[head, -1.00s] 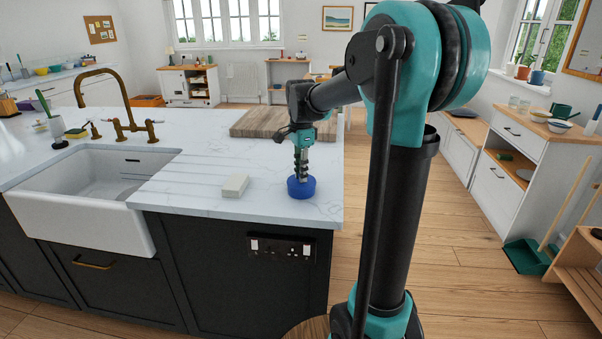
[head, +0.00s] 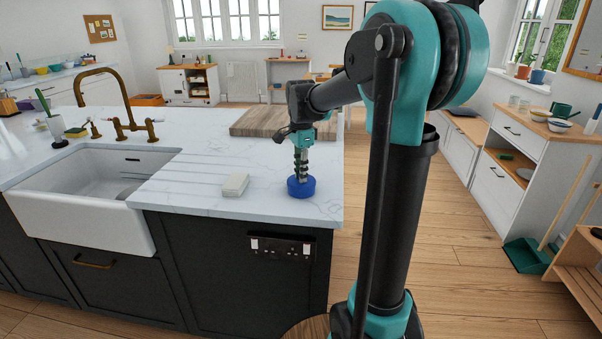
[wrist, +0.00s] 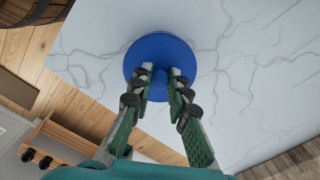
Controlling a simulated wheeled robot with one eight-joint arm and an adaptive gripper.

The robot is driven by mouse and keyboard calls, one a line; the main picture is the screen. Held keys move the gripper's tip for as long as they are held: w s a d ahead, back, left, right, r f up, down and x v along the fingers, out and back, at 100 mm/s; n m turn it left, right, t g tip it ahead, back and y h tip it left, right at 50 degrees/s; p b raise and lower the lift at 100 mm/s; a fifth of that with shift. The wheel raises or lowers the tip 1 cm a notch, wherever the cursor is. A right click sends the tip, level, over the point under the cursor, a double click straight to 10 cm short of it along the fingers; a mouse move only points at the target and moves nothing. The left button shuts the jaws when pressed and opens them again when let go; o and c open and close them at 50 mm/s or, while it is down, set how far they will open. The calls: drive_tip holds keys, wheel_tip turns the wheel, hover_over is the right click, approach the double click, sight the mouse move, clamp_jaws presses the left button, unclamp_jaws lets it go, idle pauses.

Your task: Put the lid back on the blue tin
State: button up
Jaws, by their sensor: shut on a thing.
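The blue tin (head: 301,190) stands upright on the white marbled worktop near its front right corner. A round blue lid (wrist: 160,50) fills the middle of the wrist view, and my gripper points down onto it. In the head view lid and tin look like one blue drum, and I cannot make out a seam or gap between them. My gripper (head: 301,176) is directly above; it also shows in the wrist view (wrist: 158,76). Its fingers are shut on the lid at a small blue knob, mostly hidden between the fingertips.
A pale block (head: 235,184) lies on the worktop left of the tin. A wooden board (head: 270,122) lies behind. The white sink (head: 95,185) and brass tap (head: 130,130) are further left. The worktop's front and right edges are close to the tin.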

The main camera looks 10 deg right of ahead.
drive_tip(key=o, duration=0.9)
drive_tip(key=shift+o, duration=0.4)
drive_tip(key=o, duration=0.4)
drive_tip(key=shift+r, duration=0.1)
drive_tip(key=shift+r, duration=3.4)
